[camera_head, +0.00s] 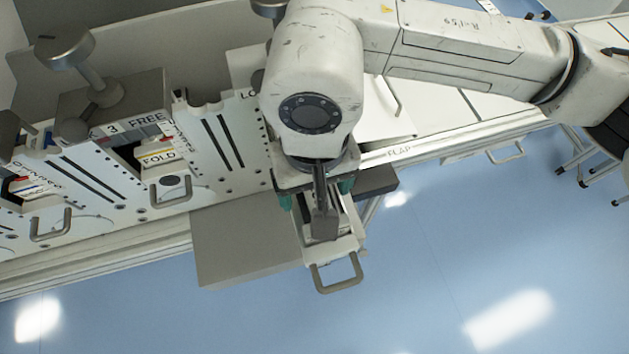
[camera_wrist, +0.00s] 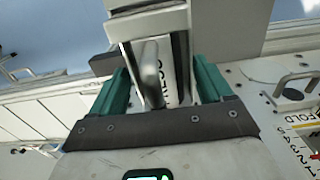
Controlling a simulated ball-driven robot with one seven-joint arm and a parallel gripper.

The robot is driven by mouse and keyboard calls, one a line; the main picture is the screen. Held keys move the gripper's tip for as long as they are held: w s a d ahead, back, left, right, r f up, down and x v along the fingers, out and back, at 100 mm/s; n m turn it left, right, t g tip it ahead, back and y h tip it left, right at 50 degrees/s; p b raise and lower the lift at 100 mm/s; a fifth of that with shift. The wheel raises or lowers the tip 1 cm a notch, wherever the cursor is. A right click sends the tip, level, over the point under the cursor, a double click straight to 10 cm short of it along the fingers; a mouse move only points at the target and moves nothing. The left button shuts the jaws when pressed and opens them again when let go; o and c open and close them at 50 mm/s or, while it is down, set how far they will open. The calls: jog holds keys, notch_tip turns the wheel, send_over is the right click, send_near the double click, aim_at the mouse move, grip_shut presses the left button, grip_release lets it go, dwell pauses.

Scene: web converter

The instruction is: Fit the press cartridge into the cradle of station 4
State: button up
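The press cartridge (camera_head: 347,244) is a white body with a grey loop handle, below my gripper (camera_head: 317,196) in the head view.
At left is a station marked 3 FREE (camera_head: 130,125), with a FOLD cartridge (camera_head: 158,157) and a grey knob block (camera_head: 115,95). A large grey box (camera_head: 240,245) lies just left of the cartridge. Blue floor is open in front.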

jog(key=o, duration=0.4)
jog(key=shift+c, duration=0.2)
jog(key=shift+r, duration=0.15)
notch_tip(320, 180, up, 12)
jog(key=b, duration=0.3)
